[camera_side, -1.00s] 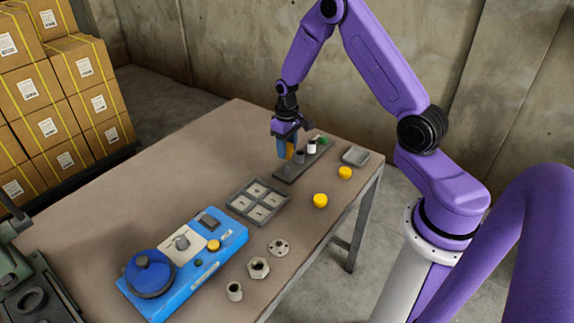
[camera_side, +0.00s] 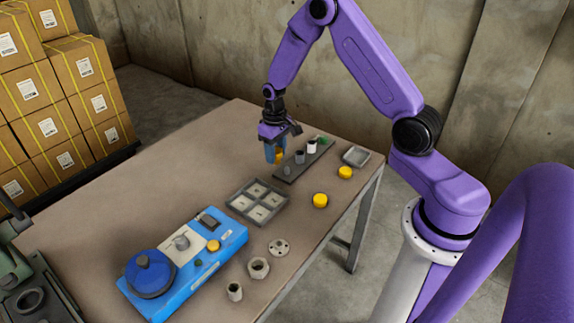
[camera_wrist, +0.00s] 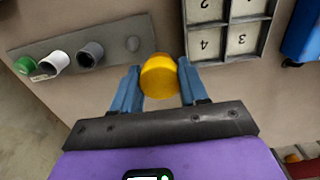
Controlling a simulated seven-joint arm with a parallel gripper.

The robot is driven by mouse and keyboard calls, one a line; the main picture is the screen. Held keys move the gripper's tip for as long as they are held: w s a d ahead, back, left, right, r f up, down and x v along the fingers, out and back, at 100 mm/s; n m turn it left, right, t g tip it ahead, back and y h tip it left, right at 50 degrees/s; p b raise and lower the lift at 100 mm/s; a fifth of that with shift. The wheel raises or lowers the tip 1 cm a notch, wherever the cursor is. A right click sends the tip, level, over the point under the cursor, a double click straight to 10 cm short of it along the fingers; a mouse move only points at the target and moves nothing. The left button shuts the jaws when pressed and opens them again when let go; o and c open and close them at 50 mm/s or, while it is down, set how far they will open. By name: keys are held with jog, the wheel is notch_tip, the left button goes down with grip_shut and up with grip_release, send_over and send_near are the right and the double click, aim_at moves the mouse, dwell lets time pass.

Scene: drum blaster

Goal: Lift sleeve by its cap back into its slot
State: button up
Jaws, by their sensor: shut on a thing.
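My gripper (camera_side: 275,157) has blue fingers, which are shut on a yellow cap (camera_wrist: 160,77). It holds the cap over the table, just left of the dark grey strip (camera_side: 308,160). Whether a sleeve hangs below the cap is hidden. On the strip, from its near end, stand a small grey peg (camera_side: 287,170), a grey sleeve (camera_side: 300,157) and a white sleeve (camera_side: 312,146), with a green cap (camera_side: 323,141) at the far end. The strip also shows in the wrist view (camera_wrist: 110,58). The numbered four-compartment tray (camera_side: 231,204) lies nearer the side camera.
Two loose yellow caps (camera_side: 320,200) (camera_side: 345,173) and a small grey dish (camera_side: 355,157) lie to the right. A blue drum device (camera_side: 235,236) stands at lower left. A flange (camera_side: 279,248), a nut (camera_side: 259,268) and a small cup (camera_side: 235,291) lie nearby. The table's far left is clear.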

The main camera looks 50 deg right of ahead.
jog(key=w+a, duration=0.1)
jog(key=a, duration=0.6)
jog(key=shift+w+a, duration=0.3)
jog(key=shift+w, duration=0.1)
jog(key=shift+w+d, duration=0.1)
jog(key=shift+w, duration=0.05)
dwell(0.5)
jog(key=shift+f, duration=3.65)
